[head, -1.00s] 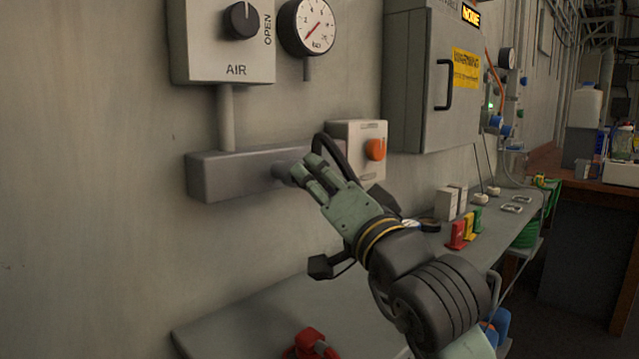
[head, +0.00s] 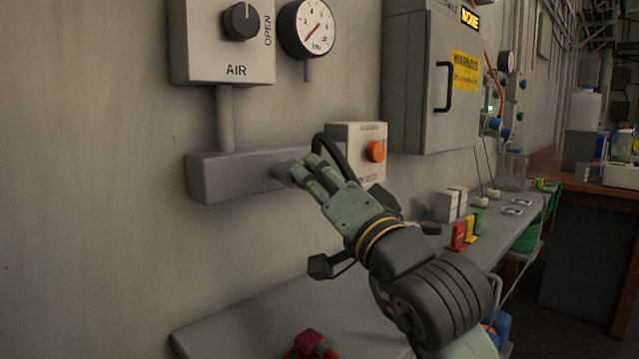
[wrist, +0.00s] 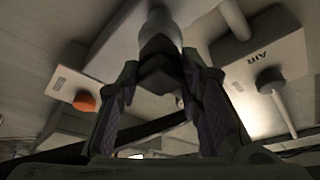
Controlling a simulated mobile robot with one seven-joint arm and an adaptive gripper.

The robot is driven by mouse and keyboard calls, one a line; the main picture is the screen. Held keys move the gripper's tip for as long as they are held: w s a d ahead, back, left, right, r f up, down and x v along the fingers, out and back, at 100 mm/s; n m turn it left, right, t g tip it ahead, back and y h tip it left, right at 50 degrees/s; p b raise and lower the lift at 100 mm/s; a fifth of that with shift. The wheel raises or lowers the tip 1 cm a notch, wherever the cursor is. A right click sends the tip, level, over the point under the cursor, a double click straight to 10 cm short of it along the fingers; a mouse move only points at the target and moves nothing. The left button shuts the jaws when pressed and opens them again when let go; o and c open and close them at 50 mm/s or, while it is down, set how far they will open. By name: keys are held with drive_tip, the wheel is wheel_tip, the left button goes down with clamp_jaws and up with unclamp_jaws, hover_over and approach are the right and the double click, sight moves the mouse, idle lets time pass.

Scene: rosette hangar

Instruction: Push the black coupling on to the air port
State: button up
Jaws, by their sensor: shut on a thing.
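My gripper (head: 307,173) is at the right end of the grey manifold (head: 230,175) on the wall, under the AIR box (head: 222,60). In the wrist view, my gripper's fingers (wrist: 160,100) are shut on the black coupling (wrist: 158,74). The coupling points at the pale grey air port (wrist: 160,18) and looks in line with it. Its front end meets the port in the picture; I cannot tell how far on it sits. In the head view the fingers hide the coupling. A black hose (head: 334,150) arches up behind my gripper.
A box with an orange knob (head: 376,151) is close to the right of my gripper. A pressure gauge (head: 306,28) and a grey cabinet (head: 415,85) are above. The shelf below holds a red part (head: 310,345) and red, yellow and green pieces (head: 468,229).

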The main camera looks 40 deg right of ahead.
drive_tip(key=shift+w, duration=0.5)
drive_tip(key=o, duration=1.1)
drive_tip(key=shift+o, duration=0.2)
drive_tip(key=v, duration=1.2)
